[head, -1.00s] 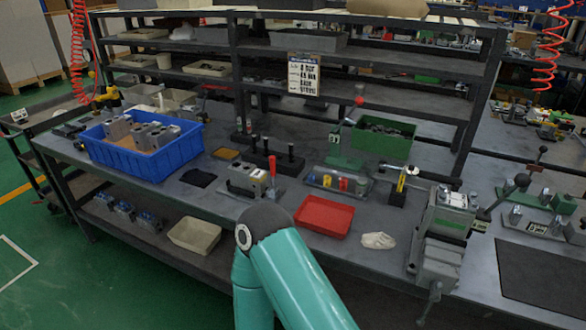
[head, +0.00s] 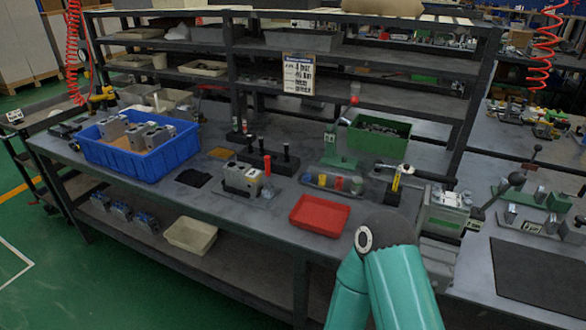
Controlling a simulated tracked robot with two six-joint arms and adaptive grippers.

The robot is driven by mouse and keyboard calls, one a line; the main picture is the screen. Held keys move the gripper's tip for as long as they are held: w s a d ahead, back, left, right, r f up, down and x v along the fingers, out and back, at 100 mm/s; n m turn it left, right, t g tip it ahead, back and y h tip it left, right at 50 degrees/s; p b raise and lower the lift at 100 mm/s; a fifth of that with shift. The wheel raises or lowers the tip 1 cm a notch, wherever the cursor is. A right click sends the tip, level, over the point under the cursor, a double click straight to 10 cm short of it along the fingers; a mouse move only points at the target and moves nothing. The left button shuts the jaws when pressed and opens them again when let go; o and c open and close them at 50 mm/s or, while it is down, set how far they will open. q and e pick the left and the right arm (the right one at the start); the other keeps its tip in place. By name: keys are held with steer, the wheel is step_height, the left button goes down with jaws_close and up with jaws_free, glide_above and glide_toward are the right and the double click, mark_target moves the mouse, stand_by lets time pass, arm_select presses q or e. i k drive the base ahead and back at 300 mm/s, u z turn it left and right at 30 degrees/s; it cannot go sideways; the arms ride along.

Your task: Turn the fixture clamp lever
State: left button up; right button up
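A grey metal block (head: 241,178) sits in a small fixture near the front middle of the bench. An upright lever with a red handle (head: 267,165) stands at its right side; I take this as the fixture clamp lever. Neither of my grippers is in view. One teal arm of mine rises from the bottom edge, right of the red tray, hiding part of the vise. Nothing of mine is seen touching the red-handled lever.
A red tray (head: 319,215) lies right of the fixture. A blue crate (head: 141,157) with metal blocks stands left, a green bin (head: 379,138) behind. Black upright pins (head: 267,166) are not clearly separable from the lever. A dark cloth (head: 193,178) lies left of the fixture.

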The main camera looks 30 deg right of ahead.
mark_target(266, 159)
steer(key=z, duration=0.1)
steer(key=i, duration=1)
steer(key=u, duration=0.05)
